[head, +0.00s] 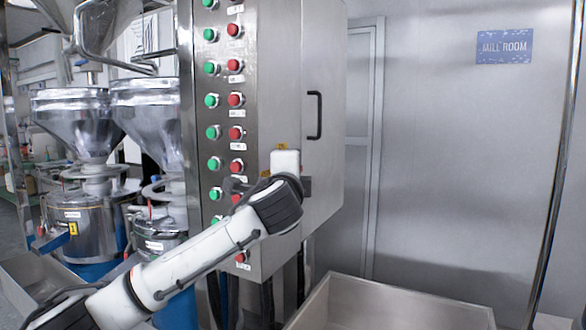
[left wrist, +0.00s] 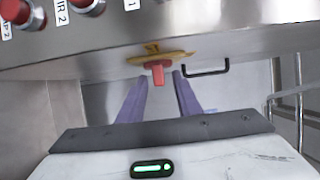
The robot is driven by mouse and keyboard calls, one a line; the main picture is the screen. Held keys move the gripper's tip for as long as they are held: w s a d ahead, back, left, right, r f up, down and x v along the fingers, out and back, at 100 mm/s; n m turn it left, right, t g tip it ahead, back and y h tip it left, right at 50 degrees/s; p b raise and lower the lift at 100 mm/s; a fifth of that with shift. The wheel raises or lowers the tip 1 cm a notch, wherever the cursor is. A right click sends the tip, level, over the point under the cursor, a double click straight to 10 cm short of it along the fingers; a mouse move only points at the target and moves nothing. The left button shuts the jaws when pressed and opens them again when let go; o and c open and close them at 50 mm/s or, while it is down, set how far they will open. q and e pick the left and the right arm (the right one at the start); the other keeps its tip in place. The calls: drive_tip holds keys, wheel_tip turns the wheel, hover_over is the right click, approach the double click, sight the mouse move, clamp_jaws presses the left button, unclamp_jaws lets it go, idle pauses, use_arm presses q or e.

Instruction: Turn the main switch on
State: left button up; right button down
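The main switch (left wrist: 158,72) shows in the left wrist view as a red handle on a yellow plate (left wrist: 175,57), on the steel control cabinet. In the head view my left arm and wrist mostly cover that spot; only small yellow bits show around the white wrist. My left gripper (left wrist: 160,80) has two purple fingers, apart, one on each side of the red handle, with visible gaps to it. I cannot tell how deep the handle sits between the fingertips. In the head view the fingers are hidden. My right gripper is not in view.
The cabinet (head: 325,75) carries columns of green and red buttons (head: 235,99) left of my wrist and a black door handle (head: 315,115) to the right. Steel grinders with hoppers (head: 75,115) stand at left. A steel bin (head: 390,300) is below right.

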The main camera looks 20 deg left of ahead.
use_arm(q)
drive_tip(key=shift+w+a, duration=0.1)
drive_tip(key=shift+w, duration=0.3)
drive_tip(key=shift+c, duration=0.4)
clamp_jaws()
drive_tip(key=g, duration=0.2)
drive_tip(key=r+m+g, duration=0.1)
drive_tip(key=shift+g+h, duration=0.3)
drive_tip(key=shift+g, duration=0.1)
drive_tip(key=shift+w+r+m+g, duration=0.15)
drive_tip(key=shift+m+g, duration=0.35)
drive_tip(key=shift+g, duration=0.8)
